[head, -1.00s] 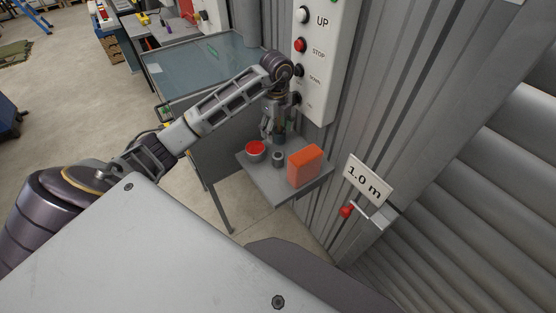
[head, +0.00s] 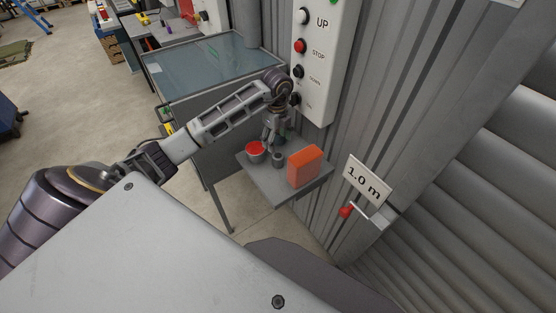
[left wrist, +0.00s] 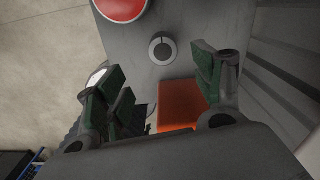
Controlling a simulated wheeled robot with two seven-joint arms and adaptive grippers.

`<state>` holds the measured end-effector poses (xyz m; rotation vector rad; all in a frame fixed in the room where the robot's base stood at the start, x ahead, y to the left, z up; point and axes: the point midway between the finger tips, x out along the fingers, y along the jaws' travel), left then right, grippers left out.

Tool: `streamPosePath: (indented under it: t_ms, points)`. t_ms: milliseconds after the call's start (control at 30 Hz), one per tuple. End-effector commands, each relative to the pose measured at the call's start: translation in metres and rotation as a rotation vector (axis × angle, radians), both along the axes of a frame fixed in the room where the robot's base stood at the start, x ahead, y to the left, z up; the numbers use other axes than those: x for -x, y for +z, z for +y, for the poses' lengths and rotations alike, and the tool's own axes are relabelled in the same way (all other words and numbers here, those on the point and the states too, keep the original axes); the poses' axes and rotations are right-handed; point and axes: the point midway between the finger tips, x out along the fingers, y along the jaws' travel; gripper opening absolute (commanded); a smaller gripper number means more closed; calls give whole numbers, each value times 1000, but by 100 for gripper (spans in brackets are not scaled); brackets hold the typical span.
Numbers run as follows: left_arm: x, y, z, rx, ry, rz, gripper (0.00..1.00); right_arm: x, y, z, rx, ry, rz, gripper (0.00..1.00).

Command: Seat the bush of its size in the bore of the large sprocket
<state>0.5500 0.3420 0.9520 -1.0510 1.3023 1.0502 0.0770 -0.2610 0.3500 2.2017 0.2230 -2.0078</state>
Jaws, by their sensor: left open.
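A small grey bush-like cylinder (head: 278,158) stands on a small grey shelf (head: 270,190). In the left wrist view, the cylinder (left wrist: 162,48) shows from above as a ring with a dark hole. My left gripper (head: 273,141) points down over the back of the shelf, close to the cylinder. In the left wrist view, the fingers of my left gripper (left wrist: 165,82) are apart with nothing held, and the cylinder shows beyond the gap between them. I cannot judge the cylinder's size. The large sprocket does not show. My right gripper is not in view.
A red-topped round tin (head: 256,149) stands left of the cylinder, and an orange box (head: 305,166) stands to its right. A button panel (head: 323,60) and corrugated wall rise behind. A glass-topped table (head: 200,65) is behind left. A red-knobbed lever (head: 347,211) sits at right.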

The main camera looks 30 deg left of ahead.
Motion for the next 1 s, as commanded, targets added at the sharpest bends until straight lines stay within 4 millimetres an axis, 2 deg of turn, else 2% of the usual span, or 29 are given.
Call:
streamPosePath:
  t_ms: [100,300,800,1000]
  points:
    - [1,-16,-1,1,-1,3,68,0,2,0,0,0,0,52]
    - [0,-36,0,1,0,2,68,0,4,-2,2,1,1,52]
    - [0,-42,0,0,-1,1,68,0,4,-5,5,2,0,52]
    - [-2,-56,-1,2,-1,4,68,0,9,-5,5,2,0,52]
